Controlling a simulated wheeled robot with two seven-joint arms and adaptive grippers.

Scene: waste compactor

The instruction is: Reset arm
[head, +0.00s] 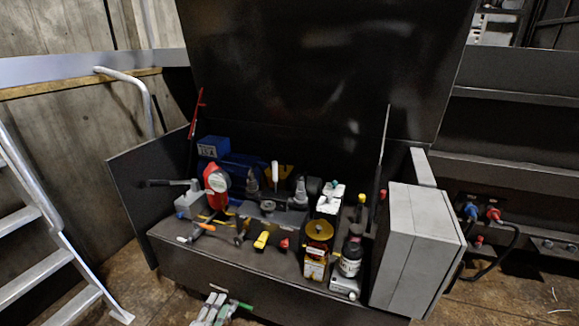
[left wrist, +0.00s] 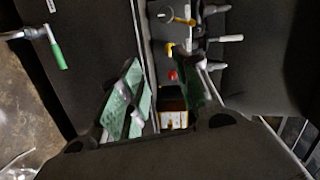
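My left gripper (head: 217,309) shows at the bottom edge of the head view, in front of the open black tool chest (head: 215,270). In the left wrist view its two green-padded fingers (left wrist: 158,82) stand apart, with a gap between them. I see nothing clearly held in the gap. Beyond the fingers are a yellow piece (left wrist: 170,50), a red piece (left wrist: 173,75) and part of a small box (left wrist: 173,119). My right gripper is not in view.
Tools and bottles crowd the chest, among them an orange-handled hammer (head: 197,233) and a dark bottle (head: 351,254). A grey case (head: 418,245) stands at its right end. Metal stairs (head: 40,265) are at the left. Bare floor shows at the lower left.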

